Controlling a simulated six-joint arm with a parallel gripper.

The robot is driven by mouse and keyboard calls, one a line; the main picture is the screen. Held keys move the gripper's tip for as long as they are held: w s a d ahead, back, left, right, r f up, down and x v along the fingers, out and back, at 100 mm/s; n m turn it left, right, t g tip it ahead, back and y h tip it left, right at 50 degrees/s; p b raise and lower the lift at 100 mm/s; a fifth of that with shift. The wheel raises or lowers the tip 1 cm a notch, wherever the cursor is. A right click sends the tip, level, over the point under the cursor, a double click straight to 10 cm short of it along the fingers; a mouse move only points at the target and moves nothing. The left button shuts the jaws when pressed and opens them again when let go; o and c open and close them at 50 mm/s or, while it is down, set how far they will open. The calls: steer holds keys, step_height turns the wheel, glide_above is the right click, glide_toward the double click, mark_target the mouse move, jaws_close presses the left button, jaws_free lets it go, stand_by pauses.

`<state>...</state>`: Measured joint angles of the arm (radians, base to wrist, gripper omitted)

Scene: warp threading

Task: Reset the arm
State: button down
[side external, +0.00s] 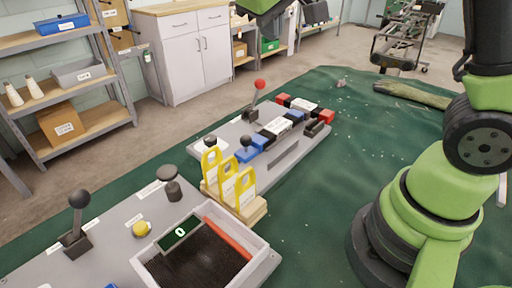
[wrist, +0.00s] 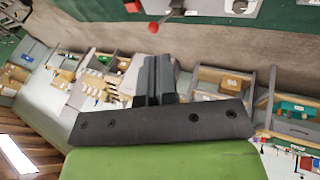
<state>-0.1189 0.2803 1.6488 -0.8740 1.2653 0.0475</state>
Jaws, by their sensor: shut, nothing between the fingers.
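My gripper (wrist: 158,66) shows in the wrist view with its two dark fingers together and nothing held. It is in the air, with shelving beyond it and a strip of grey panel at the picture's top. A grey panel with a red-knobbed lever (side external: 260,86) stands on the green-covered table (side external: 310,215). The red knob (wrist: 239,6) also shows at the top of the wrist view.
A nearer grey panel (side external: 110,225) carries a black-knobbed lever (side external: 78,203), a yellow button (side external: 141,229) and a white tray (side external: 262,250) of dark threads. Yellow tags (side external: 228,178) stand on a wooden block between the panels. The table's right middle is mostly clear.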

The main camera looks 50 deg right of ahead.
steer(key=s+a+m+t+y, duration=0.1)
steer(key=s+a+t+y, duration=0.1)
steer(key=s, duration=0.7)
steer(key=s+a+r+m+t+y, duration=0.1)
steer(key=s+a+y, duration=0.3)
steer(key=s, duration=0.5)
steer(key=shift+s+r+m+t+y, duration=0.2)
steer(key=shift+s+m+t+y, duration=0.15)
steer(key=shift+m+t, duration=0.35)
steer(key=shift+a, duration=0.1)
